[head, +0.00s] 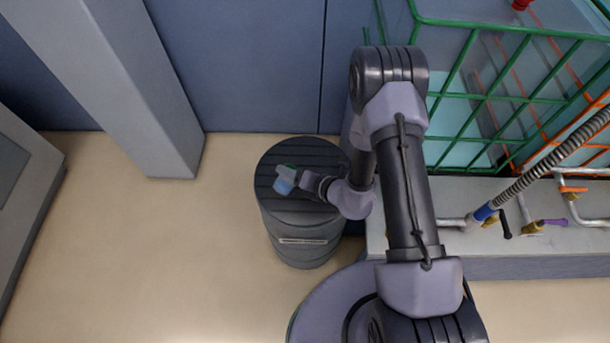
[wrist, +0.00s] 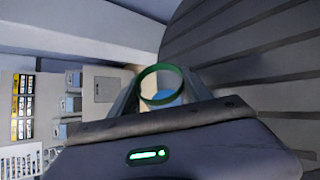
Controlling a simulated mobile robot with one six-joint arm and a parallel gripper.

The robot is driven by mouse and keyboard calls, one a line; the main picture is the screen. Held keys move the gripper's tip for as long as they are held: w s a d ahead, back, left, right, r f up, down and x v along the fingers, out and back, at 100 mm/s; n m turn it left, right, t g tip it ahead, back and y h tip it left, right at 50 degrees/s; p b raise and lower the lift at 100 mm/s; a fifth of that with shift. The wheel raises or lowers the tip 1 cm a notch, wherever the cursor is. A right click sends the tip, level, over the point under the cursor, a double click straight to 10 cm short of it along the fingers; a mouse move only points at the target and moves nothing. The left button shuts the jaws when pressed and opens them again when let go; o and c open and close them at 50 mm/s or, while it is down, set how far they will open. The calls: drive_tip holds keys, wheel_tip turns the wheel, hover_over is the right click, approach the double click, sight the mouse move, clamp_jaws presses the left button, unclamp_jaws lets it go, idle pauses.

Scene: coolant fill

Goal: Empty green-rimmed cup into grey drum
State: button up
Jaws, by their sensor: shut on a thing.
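The grey drum (head: 305,222) stands on the floor at the centre of the head view. Its dark ribbed top also fills the right of the wrist view (wrist: 255,55). My gripper (head: 287,180) is over the drum's top and shut on the green-rimmed cup. The cup's pale blue body (head: 283,187) shows in the head view, in front of the drum's top. In the wrist view its green rim (wrist: 162,71) shows between the fingers of my gripper (wrist: 160,90). The cup's contents and exact tilt cannot be told. No opening shows in the visible part of the drum's top.
A green wire cage (head: 485,95) stands right of the drum on a pale plinth (head: 480,203). Pipes, valves and a ribbed hose (head: 550,160) run there. A grey pillar (head: 120,85) stands at the left. The floor left of the drum is clear.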

drive_tip(key=shift+d+r, duration=0.1)
idle(0.4)
drive_tip(key=shift+w+d+f+m+g+y+b, duration=0.15)
drive_tip(key=shift+f+m+g+y+b, duration=0.15)
drive_tip(key=shift+f+m+g+y, duration=0.3)
idle(0.6)
drive_tip(key=shift+w+d+r+m+y, duration=0.1)
drive_tip(key=shift+w+r+m+y, duration=0.1)
drive_tip(key=shift+m+y, duration=0.3)
idle(0.6)
drive_tip(key=shift+w+d+f+m+g+y+b, duration=0.3)
drive_tip(key=shift+w+d+f+m+g+b, duration=0.2)
drive_tip(key=shift+d+f+m+b, duration=0.15)
idle(0.8)
drive_tip(key=shift+w+d+r+m+y+b, duration=0.15)
drive_tip(key=shift+m+y+b, duration=0.2)
drive_tip(key=shift+m+y, duration=0.25)
idle(1.0)
